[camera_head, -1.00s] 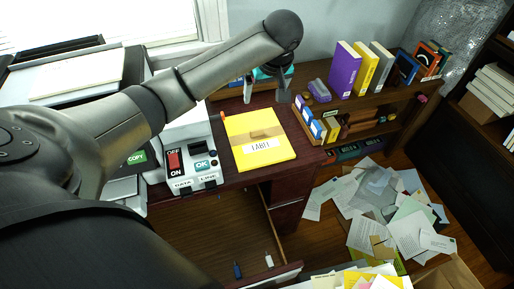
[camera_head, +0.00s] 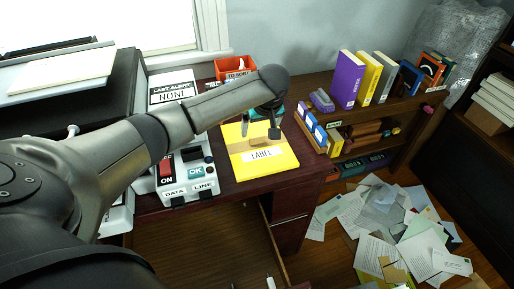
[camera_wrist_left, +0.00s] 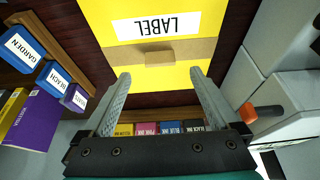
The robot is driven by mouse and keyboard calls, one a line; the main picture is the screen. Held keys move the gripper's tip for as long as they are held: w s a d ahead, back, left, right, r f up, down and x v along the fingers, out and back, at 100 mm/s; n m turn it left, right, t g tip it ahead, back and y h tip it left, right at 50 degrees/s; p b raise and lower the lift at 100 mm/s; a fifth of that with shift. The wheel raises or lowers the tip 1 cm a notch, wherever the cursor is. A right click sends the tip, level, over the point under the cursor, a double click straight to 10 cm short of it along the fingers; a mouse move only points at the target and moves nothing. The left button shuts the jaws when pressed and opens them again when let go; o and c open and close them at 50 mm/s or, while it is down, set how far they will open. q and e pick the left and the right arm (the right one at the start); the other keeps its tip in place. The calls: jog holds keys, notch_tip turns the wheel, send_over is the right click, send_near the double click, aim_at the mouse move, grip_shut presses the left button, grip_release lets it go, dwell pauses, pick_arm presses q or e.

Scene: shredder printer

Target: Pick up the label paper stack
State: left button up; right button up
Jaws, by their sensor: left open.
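The label paper stack (camera_head: 264,160) is a yellow block with a brown band and a white "LABEL" sticker. It lies flat on the dark wooden desk, right of the control box. In the left wrist view the stack (camera_wrist_left: 160,66) fills the upper middle, with a small raised brown tab on its band. My left gripper (camera_head: 259,130) is open and empty above the stack's far part. In the wrist view its two fingertips (camera_wrist_left: 160,76) point at the stack's far edge, and nothing is between them. I cannot tell whether they touch it. My right gripper is out of view.
The control box (camera_head: 184,178) with a red switch stands close left of the stack. A low shelf (camera_head: 347,118) with books is on the right. An orange tray (camera_head: 235,69) and ink boxes (camera_wrist_left: 160,128) are behind. Loose papers (camera_head: 400,225) cover the floor.

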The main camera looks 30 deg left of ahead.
aim_at(257, 137)
pick_arm(q)
jog(key=b+x, duration=0.2)
jog(key=x, duration=0.3)
jog(key=shift+f, duration=0.45)
jog(key=c, duration=1.5)
jog(key=shift+r, duration=0.1)
